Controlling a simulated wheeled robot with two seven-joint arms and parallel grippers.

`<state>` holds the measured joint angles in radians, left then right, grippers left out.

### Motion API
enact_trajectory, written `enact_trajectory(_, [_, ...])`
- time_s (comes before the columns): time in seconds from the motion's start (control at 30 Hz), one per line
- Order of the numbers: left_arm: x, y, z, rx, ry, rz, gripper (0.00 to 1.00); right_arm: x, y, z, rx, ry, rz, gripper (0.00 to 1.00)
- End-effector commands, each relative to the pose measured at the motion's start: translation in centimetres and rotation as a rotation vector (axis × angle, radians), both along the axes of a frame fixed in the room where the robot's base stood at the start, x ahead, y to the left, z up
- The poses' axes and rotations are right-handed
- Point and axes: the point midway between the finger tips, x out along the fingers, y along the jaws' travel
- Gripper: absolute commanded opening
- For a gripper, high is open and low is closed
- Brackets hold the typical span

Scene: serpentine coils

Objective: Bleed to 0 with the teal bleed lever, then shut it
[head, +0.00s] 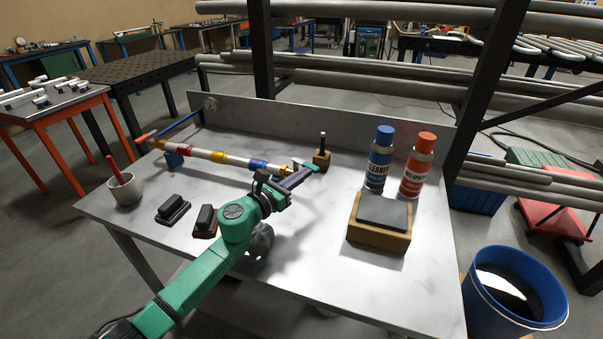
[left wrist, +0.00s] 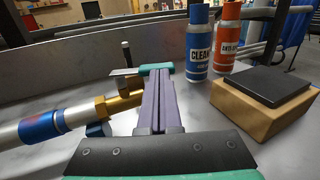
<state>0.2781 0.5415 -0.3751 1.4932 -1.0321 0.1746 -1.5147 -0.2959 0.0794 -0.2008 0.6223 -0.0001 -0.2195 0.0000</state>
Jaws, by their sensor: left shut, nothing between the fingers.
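The teal bleed lever (head: 304,165) is at the right end of a banded pipe assembly (head: 232,160) on the metal bench. In the left wrist view the lever's teal handle (left wrist: 150,69) lies crosswise just beyond my fingertips, beside a brass fitting (left wrist: 122,102). My left gripper (head: 308,173) is shut and empty, its fingertips at or very near the handle; I cannot tell if they touch. My right gripper is not in view.
A wooden block with a dark post (head: 322,157) stands just behind the lever. Blue (head: 379,160) and orange (head: 417,165) spray cans and a wooden box with a dark pad (head: 379,222) stand to the right. A cup (head: 125,189) stands left. The bench's front right is clear.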

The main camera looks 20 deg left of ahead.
Motion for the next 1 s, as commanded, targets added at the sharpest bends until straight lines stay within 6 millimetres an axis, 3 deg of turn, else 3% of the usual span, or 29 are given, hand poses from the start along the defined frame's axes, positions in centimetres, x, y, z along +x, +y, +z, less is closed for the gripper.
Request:
enact_trajectory(0.27, [0.1, -0.1, 0.1, -0.002, 0.002, 0.024, 0.0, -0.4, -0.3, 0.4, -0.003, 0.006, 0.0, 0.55])
enact_trajectory(0.53, [0.7, -1.2, 0.5, -0.005, 0.002, 0.268, 0.0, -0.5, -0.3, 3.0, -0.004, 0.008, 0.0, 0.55])
enact_trajectory(0.7, [1.9, -2.3, 0.0, -0.001, -0.001, 0.28, 0.0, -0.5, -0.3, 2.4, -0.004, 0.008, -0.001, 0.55])
enact_trajectory(1.0, [1.9, -2.3, -0.1, -0.003, 0.0, 0.278, 0.0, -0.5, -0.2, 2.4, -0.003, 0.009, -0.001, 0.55])
